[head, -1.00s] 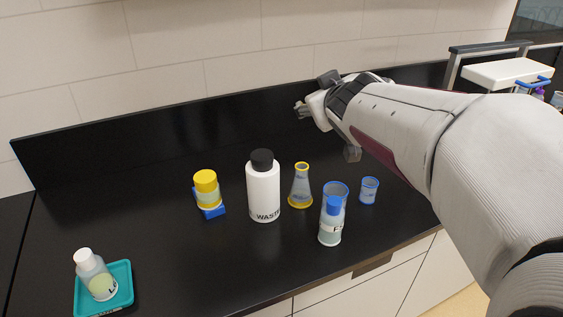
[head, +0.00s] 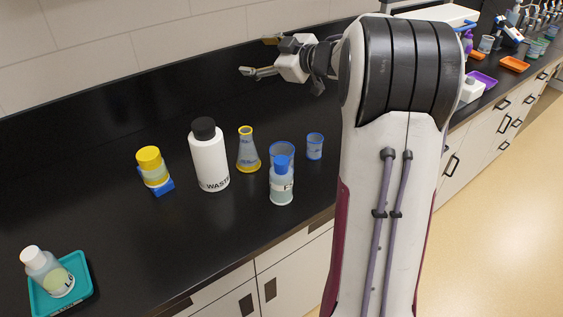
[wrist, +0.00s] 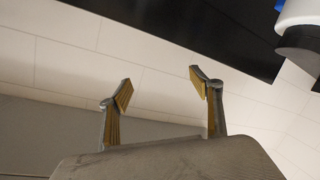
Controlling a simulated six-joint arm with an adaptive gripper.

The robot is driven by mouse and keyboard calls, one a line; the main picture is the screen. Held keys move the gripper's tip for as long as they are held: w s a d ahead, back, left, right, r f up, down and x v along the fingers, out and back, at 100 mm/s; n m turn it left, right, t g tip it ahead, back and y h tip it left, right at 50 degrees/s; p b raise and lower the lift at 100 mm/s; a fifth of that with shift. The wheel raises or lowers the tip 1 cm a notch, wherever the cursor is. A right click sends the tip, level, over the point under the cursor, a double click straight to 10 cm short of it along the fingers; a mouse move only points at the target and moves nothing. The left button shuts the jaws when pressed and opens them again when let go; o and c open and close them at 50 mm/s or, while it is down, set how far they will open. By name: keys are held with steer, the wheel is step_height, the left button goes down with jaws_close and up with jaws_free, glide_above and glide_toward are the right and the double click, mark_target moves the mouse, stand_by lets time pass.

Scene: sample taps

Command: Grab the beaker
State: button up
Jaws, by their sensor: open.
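Two clear blue-rimmed vessels stand on the black bench in the head view. The larger, beaker-like one (head: 283,150) is partly hidden behind a blue-capped bottle (head: 282,187). The smaller beaker (head: 314,147) stands to its right, upright and in the clear. My gripper (head: 256,56) is in the air beyond them, up and to the left, near the back wall. Its fingers are spread with nothing between them. The wrist view also shows my gripper (wrist: 162,84) open and empty, against the tiled wall. No beaker can be made out there.
A yellow-rimmed flask (head: 247,152), a white waste bottle (head: 209,158) and a yellow-capped jar (head: 152,165) on a blue base stand left of the beakers. A teal tray (head: 84,286) holds a white-capped bottle (head: 50,274).

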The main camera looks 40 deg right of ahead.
steer(key=s+d+f+n+g+y, duration=0.1)
steer(key=s+f+y, duration=0.1)
steer(key=f, duration=0.3)
steer(key=s+d+f+n+g+y, duration=0.1)
steer(key=s+d+f+g+y, duration=0.1)
steer(key=f, duration=0.3)
steer(key=g+y, duration=0.4)
glide_toward(282, 150)
steer(key=s+a+r, duration=0.1)
steer(key=a, duration=0.2)
steer(key=shift+s+r+n, duration=0.1)
steer(key=shift+s+n, duration=0.15)
steer(key=shift+n, duration=0.05)
steer(key=shift+a, duration=0.1)
steer(key=shift+x, duration=1.35)
steer(key=shift+r+x, duration=0.15)
steer(key=shift+x, duration=1.1)
steer(key=shift+r+x, duration=0.15)
steer(key=shift+x, duration=1.15)
steer(key=shift+w, duration=0.15)
steer(key=c, duration=1.1)
